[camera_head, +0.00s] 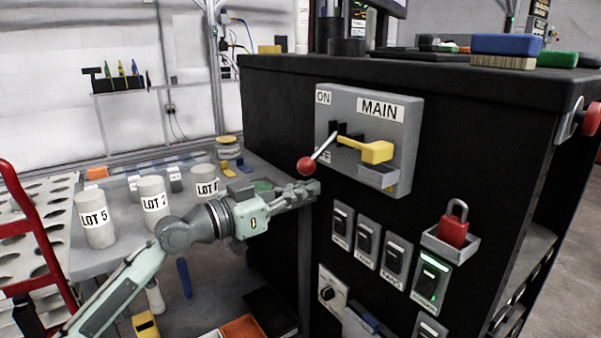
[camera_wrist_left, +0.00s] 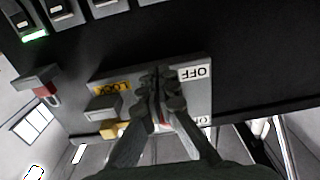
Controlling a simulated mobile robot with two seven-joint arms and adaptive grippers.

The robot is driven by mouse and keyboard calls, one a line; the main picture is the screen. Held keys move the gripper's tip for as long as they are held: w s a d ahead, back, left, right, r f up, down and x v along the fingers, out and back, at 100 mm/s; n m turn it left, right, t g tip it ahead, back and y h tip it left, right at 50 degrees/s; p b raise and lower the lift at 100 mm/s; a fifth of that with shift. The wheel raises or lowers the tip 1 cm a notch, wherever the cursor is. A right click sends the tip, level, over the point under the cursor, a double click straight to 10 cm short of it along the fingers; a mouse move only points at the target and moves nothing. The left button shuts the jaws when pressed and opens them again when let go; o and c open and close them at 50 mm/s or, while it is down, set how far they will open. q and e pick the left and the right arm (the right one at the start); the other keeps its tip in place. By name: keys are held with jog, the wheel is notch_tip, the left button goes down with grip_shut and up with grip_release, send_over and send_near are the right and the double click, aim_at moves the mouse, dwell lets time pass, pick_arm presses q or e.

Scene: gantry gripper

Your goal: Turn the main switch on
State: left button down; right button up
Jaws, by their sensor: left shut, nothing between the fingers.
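The main switch is a grey box (camera_head: 408,130) on the black cabinet's side, with ON above, a MAIN label, and a lower label mostly hidden by the lever. Its lever ends in a red ball knob (camera_head: 306,166) and slants down and left, by the lower label. A yellow handle-like piece (camera_head: 372,151) sits on the box. My left gripper (camera_head: 308,190) is shut and empty, just below the red knob. In the left wrist view the gripper (camera_wrist_left: 165,83) covers part of the inverted box (camera_wrist_left: 204,105); OFF is legible. A bit of red shows between the fingers. My right gripper is not in view.
Below the box are several small switches (camera_head: 342,225), one lit green, and a red padlock (camera_head: 453,231) in a grey holder. A side table with LOT cylinders (camera_head: 152,195) lies under my left arm. The cabinet top carries brushes and blocks.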

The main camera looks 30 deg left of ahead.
pick_arm(q)
notch_tip(320, 180, up, 3)
jog(key=p, duration=0.2)
jog(key=shift+a+r+p, duration=0.1)
jog(key=shift+r+p, duration=0.05)
jog(key=shift+p, duration=0.25)
jog(key=shift+r+p, duration=0.75)
jog(key=shift+r, duration=1.75)
jog(key=s+f+b, duration=0.1)
jog(key=f+b, duration=0.1)
jog(key=b, duration=0.5)
send_near(301, 161)
jog(key=shift+w+d+r, duration=0.15)
jog(key=shift+w+r, duration=0.1)
jog(key=shift+w, duration=0.15)
jog(key=shift+w+d+r, duration=0.2)
jog(key=shift+w+r, duration=0.05)
jog(key=shift+w, duration=0.2)
